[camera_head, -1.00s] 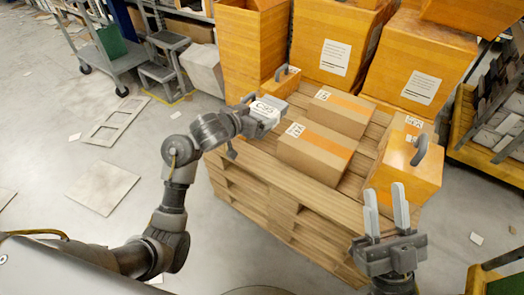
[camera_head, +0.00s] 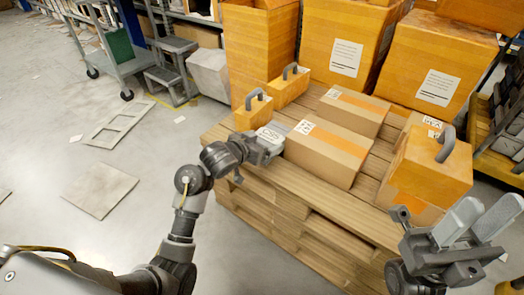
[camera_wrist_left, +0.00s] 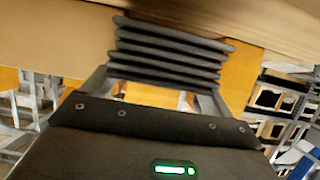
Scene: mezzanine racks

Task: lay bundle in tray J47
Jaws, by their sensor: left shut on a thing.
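My left gripper (camera_head: 268,146) is low over the near left edge of the pallet, beside the nearer cardboard box. In the left wrist view it is shut on a dark ribbed thing (camera_wrist_left: 168,52), just below a brown surface. I cannot tell whether this thing is the bundle. A pale part with a label (camera_head: 272,134) shows at the gripper; its text is not readable. My right gripper (camera_head: 488,210) is open and empty at the lower right, in front of an orange case. I cannot make out a tray marked J47.
The wooden pallet (camera_head: 290,188) carries a near cardboard box (camera_head: 322,153), a farther one (camera_head: 352,110) and orange cases with grey handles, one at the right (camera_head: 432,170). Tall orange bins (camera_head: 345,40) stand behind. A grey cart (camera_head: 110,62) and step stool (camera_head: 170,75) stand at the left.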

